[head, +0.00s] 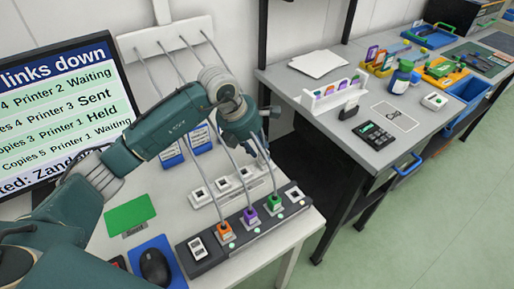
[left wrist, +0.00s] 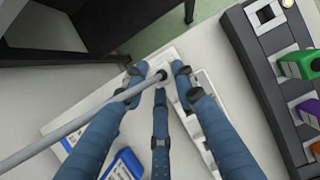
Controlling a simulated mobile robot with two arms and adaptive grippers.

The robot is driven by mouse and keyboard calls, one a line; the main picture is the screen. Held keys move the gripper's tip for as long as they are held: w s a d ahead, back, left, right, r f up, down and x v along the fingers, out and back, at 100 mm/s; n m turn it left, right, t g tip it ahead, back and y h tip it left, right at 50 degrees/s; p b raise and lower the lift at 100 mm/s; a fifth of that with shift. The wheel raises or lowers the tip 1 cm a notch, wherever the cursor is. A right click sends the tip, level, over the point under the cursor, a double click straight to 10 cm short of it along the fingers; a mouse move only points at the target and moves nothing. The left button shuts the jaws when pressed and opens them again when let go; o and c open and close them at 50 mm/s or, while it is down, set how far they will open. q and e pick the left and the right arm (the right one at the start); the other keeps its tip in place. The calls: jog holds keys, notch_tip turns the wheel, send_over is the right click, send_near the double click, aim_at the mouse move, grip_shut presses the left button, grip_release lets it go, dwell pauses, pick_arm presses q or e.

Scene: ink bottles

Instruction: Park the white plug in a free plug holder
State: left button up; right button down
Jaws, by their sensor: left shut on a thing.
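My left gripper (head: 252,150) is over the right end of the white plug holder rack (head: 223,187). In the left wrist view its fingers (left wrist: 158,75) are closed around the white plug (left wrist: 153,72), whose grey cable runs off to the lower left. The fingers hide most of the plug, and I cannot tell whether it touches the rack (left wrist: 208,130) beneath. The rack has several square holders with no coloured plug in them; its right end is partly hidden by the gripper. My right gripper is not in view.
A black socket strip (head: 200,266) lies in front of the rack with orange (head: 225,231), purple (head: 250,216) and green (head: 274,202) plugs, their cables rising past my gripper. A mouse (head: 154,266), green card (head: 130,214) and monitor (head: 60,95) are left. A second table (head: 400,155) is right.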

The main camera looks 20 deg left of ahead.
pick_arm(q)
jog(key=shift+s+a+f, duration=0.1)
jog(key=shift+f, duration=0.6)
jog(key=o, duration=1.6)
jog(key=shift+r, duration=0.25)
